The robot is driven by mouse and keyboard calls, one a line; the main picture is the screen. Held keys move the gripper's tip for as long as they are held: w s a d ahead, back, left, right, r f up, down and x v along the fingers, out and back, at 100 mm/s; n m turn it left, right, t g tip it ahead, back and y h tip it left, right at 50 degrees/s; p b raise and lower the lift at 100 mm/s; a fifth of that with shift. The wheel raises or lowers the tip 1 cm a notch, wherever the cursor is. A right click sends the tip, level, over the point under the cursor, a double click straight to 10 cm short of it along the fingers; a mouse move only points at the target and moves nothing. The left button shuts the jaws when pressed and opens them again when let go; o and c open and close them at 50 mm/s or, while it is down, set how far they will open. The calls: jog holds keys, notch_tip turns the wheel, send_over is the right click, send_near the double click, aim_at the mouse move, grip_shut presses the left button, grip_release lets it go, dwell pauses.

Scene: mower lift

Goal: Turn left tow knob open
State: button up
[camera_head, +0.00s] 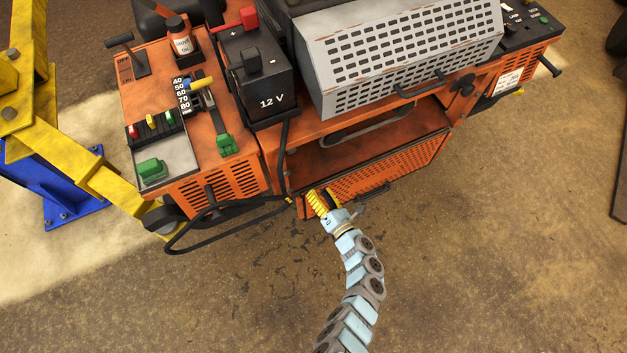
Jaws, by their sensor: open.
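My gripper (317,202) has yellow fingers and is open at the lower left corner of the orange mower's open front bay. Its fingertips point up and left, close to a black cable and the orange edge. I cannot pick out a left tow knob for certain; near the fingers any small knob is hidden or too small to tell. A black knob (463,85) sits on the orange front at the right, well apart from my gripper. The orange mower body (200,180) fills the upper middle.
A black 12 V battery (262,80) stands above the left part of the bay. A black bar (185,247) juts out at the lower left. A yellow lift arm (85,165) with a blue base (70,195) stands at the left. The floor in front is clear.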

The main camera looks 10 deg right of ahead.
jog(key=s+d+f+n+g+h, duration=0.1)
jog(key=d+f+n+h, duration=0.1)
jog(key=f, duration=0.3)
jog(key=s+d+f+n+g+h+b, duration=0.1)
jog(key=s+d+f+n+g+h, duration=0.1)
jog(key=f, duration=0.4)
jog(key=s+d+f+n+g+h+b, duration=0.1)
jog(key=d+f+n+g+h, duration=0.1)
jog(key=f, duration=0.4)
jog(key=shift+s+n+h, duration=0.4)
jog(key=shift+n+h, duration=0.5)
jog(key=shift+d, duration=0.1)
